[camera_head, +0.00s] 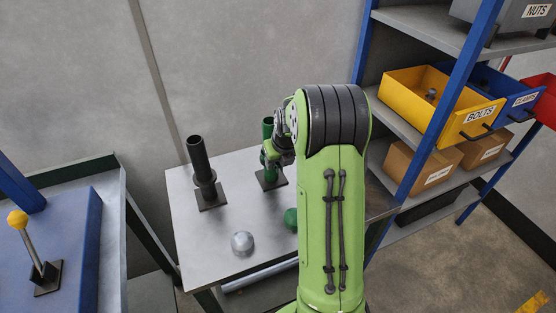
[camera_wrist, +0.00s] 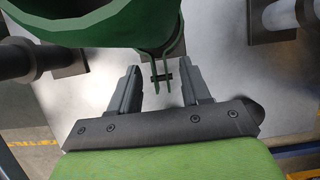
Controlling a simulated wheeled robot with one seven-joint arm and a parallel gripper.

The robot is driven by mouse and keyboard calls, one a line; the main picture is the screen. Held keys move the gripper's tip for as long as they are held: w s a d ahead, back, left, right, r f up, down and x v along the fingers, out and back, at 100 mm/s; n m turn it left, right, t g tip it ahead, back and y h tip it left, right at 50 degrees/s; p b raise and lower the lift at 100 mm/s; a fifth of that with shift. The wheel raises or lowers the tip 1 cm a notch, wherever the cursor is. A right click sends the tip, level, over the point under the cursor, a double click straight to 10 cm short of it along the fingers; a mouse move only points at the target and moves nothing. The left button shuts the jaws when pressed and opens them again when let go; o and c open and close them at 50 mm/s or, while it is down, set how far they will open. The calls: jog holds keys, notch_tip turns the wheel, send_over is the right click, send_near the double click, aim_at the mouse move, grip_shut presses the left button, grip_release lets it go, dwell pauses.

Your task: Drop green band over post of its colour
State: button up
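The green post (camera_head: 268,128) is a hollow tube on a dark square base at the back of the grey table. A wider green band (camera_head: 265,160) appears to sit around its lower part, below the open top. In the head view my gripper (camera_head: 284,150) is beside the post, partly hidden by my arm.
A black post (camera_head: 199,160) with a collar stands to the left. A silver ball (camera_head: 242,242) and a partly hidden green ball (camera_head: 291,217) lie in front. A shelf with a yellow bin (camera_head: 420,95) is on the right. A blue bench (camera_head: 70,240) with a yellow-knobbed lever is on the left.

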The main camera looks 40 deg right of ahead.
jog(key=p+v, duration=0.3)
jog(key=v, duration=1.2)
jog(key=shift+r+p, duration=0.4)
jog(key=shift+s, duration=0.1)
jog(key=s+a+r+n+p, duration=0.1)
jog(key=s+a+r+n, duration=0.25)
jog(key=a+n, duration=0.45)
jog(key=s+a+r+n, duration=0.35)
jog(key=a+n, duration=0.25)
jog(key=n, duration=0.4)
jog(key=s+a+n, duration=0.3)
jog(key=s+n, duration=0.3)
jog(key=n, duration=0.4)
jog(key=s+a+f+n+t+y, duration=0.1)
jog(key=s+a+n, duration=0.3)
jog(key=s+n, duration=0.3)
jog(key=n+p, duration=0.1)
jog(key=n, duration=0.2)
jog(key=shift+n, duration=0.4)
